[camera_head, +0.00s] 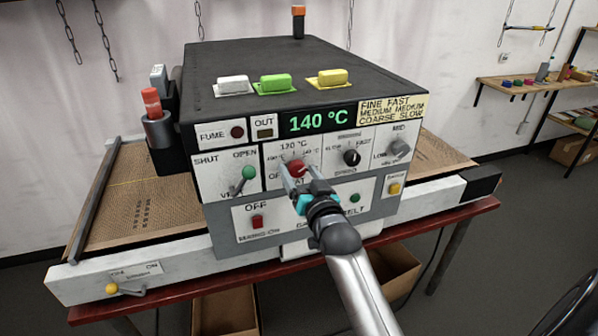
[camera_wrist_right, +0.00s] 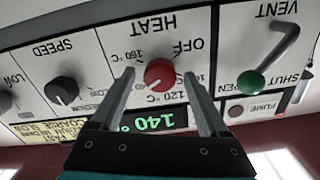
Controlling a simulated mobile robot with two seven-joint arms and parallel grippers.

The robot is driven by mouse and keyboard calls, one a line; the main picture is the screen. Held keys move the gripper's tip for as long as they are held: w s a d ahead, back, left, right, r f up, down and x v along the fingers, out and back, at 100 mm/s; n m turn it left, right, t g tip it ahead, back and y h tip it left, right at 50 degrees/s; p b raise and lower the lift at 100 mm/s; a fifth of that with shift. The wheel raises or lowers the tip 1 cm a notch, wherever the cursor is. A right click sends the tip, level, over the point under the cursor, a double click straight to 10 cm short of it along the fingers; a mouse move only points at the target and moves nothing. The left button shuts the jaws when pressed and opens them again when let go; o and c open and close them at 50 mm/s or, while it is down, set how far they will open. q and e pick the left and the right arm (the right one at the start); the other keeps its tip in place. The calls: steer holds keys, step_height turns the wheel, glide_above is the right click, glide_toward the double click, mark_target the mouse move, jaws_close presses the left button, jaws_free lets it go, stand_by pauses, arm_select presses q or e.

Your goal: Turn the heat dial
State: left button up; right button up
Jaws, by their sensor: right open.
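The heat dial is a round red knob (camera_head: 296,168) on the front panel of the dryer machine (camera_head: 285,215). It also shows in the right wrist view, where the red knob (camera_wrist_right: 159,73) has a white pointer mark and temperature labels around it. My right gripper (camera_head: 297,178) is at the dial in the head view. In the right wrist view its two fingers (camera_wrist_right: 160,75) stand apart, one on either side of the knob, with visible gaps. The green display (camera_head: 318,121) reads 140 °C. My left gripper is not in view.
The vent lever with a green ball (camera_head: 249,173) is left of the dial, and the black speed knob (camera_head: 352,157) is right of it. A red switch (camera_head: 257,221) sits below. White, green and yellow blocks lie on the machine's top. A mesh belt (camera_head: 150,200) runs through it.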

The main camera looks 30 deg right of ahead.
steer(key=shift+w, duration=0.35)
jaws_close()
stand_by(0.5)
